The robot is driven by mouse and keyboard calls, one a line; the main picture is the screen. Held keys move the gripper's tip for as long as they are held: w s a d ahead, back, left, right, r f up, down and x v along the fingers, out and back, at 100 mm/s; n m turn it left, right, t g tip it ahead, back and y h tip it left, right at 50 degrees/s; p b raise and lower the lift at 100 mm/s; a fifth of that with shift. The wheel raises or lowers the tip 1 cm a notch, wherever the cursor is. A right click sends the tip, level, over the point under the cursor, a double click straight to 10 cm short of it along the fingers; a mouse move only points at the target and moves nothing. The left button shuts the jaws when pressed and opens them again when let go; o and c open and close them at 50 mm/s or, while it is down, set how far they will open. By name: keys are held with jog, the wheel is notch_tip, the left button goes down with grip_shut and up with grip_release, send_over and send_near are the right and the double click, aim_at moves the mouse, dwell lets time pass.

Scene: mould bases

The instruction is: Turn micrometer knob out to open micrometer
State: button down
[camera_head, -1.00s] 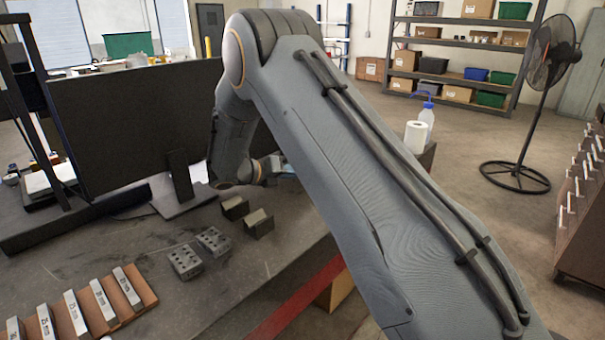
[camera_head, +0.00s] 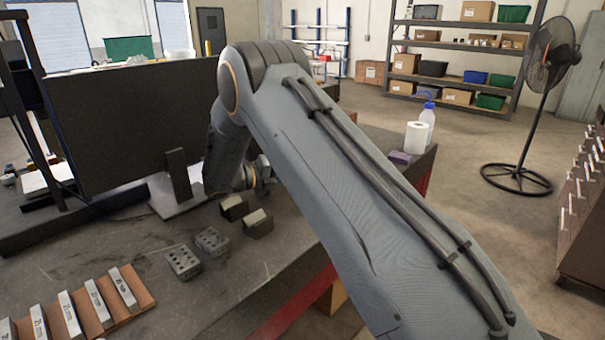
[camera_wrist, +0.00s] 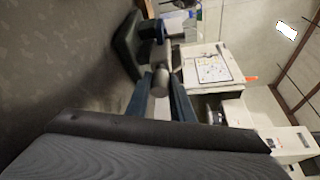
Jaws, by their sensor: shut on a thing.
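In the wrist view my gripper (camera_wrist: 160,84) has its two dark blue fingers on either side of a grey, round-ended micrometer knob (camera_wrist: 158,81), and it is shut on it. Behind the knob the micrometer's dark frame (camera_wrist: 131,45) shows, along with a blue part at its far end. The picture is turned on its side. How far the micrometer is open cannot be told. In the head view my arm hides the gripper and the micrometer.
The bench (camera_head: 105,245) holds a dark monitor (camera_head: 130,125), grey drilled blocks (camera_head: 182,262), two more blocks (camera_head: 258,223) and a brown rack of labelled bars (camera_head: 142,290). A paper roll (camera_head: 416,138) and a bottle (camera_head: 428,115) stand at the bench's far right corner.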

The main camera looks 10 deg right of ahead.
jog(key=c, duration=1.6)
grip_release()
jog(key=shift+o, duration=0.2)
jog(key=shift+r, duration=0.1)
jog(key=shift+r, duration=0.3)
jog(key=o, duration=1.1)
jog(key=r, duration=0.2)
jog(key=r+b, duration=0.1)
jog(key=r, duration=0.1)
jog(key=r+b, duration=0.1)
jog(key=r, duration=0.2)
jog(key=shift+w, duration=0.25)
jog(key=shift+s+d+r, duration=0.1)
jog(key=shift+s+r, duration=0.1)
jog(key=shift+r, duration=0.35)
jog(key=shift+s+d+r, duration=0.1)
jog(key=shift+s+r, duration=0.05)
jog(key=shift+r, duration=0.4)
jog(key=c, duration=1.1)
jog(key=shift+w+a+r+b, duration=0.1)
jog(key=shift+a+b, duration=0.05)
jog(key=shift+b, duration=0.15)
